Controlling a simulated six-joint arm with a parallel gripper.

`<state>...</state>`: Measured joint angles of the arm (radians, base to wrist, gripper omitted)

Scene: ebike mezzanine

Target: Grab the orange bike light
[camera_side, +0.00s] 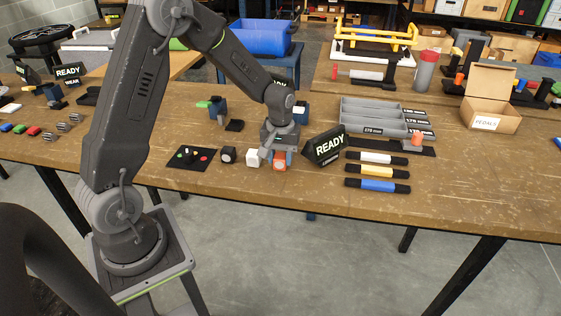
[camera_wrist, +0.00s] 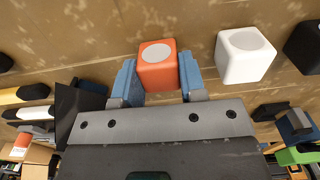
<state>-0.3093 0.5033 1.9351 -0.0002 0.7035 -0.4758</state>
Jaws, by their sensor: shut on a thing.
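The orange bike light (camera_wrist: 159,68) is a small rounded block with a pale disc on one face. In the wrist view it sits between the two blue fingers of my gripper (camera_wrist: 158,78), which are shut on it. In the side view the orange light (camera_side: 280,162) shows at the bottom of my gripper (camera_side: 279,158), at the wooden bench's front part. I cannot tell whether it still touches the bench. A white light (camera_wrist: 245,55) of the same shape stands beside it, apart from the fingers; it also shows in the side view (camera_side: 253,158).
A black light (camera_side: 227,155) stands left of the white one, near a black mat (camera_side: 190,156) with coloured dots. A black READY sign (camera_side: 325,147) stands close on the right. White, yellow and blue bars (camera_side: 377,185) lie beyond it, before a grey tray (camera_side: 375,125).

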